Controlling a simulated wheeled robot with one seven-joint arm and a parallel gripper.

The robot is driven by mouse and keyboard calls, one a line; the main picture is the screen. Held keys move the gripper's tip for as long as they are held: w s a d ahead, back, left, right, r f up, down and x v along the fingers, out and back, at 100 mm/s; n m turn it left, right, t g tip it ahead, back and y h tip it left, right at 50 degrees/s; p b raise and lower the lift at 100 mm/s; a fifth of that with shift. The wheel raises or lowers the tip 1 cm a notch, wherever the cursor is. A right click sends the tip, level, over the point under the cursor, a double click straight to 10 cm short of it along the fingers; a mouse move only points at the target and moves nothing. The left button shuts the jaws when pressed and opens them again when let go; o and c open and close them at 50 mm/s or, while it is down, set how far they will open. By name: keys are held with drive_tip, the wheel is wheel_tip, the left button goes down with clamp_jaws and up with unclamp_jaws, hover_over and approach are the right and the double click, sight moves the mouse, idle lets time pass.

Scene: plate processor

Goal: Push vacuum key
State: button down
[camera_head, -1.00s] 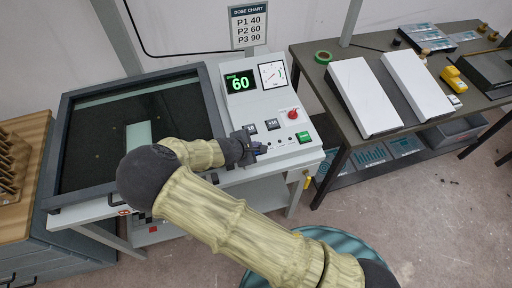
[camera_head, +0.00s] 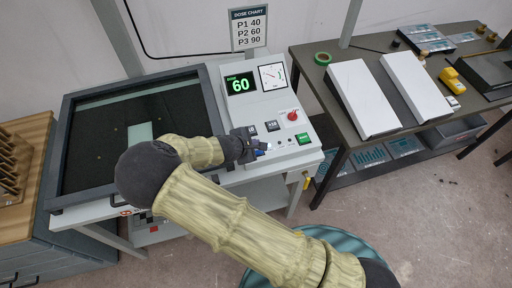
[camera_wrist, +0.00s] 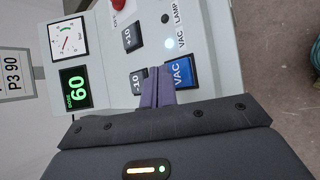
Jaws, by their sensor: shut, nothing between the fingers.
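The blue VAC key (camera_wrist: 180,73) is on the sloped panel of the white control box (camera_head: 286,136). My gripper (camera_wrist: 158,72) is shut and empty. Its purple fingertips overlap the key's left edge in the wrist view; I cannot tell whether they touch it. The VAC lamp (camera_wrist: 169,43) beside the key glows white. In the head view my gripper (camera_head: 257,148) is at the panel's lower left, and the arm and fingers partly hide the keys there.
A dark-framed glass bed (camera_head: 90,150) lies left. A bench (camera_head: 400,146) with white sloped boxes stands right.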

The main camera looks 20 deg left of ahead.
drive_tip(key=shift+r+p, duration=1.45)
drive_tip(key=shift+r, duration=1.05)
drive_tip(key=shift+d, duration=0.1)
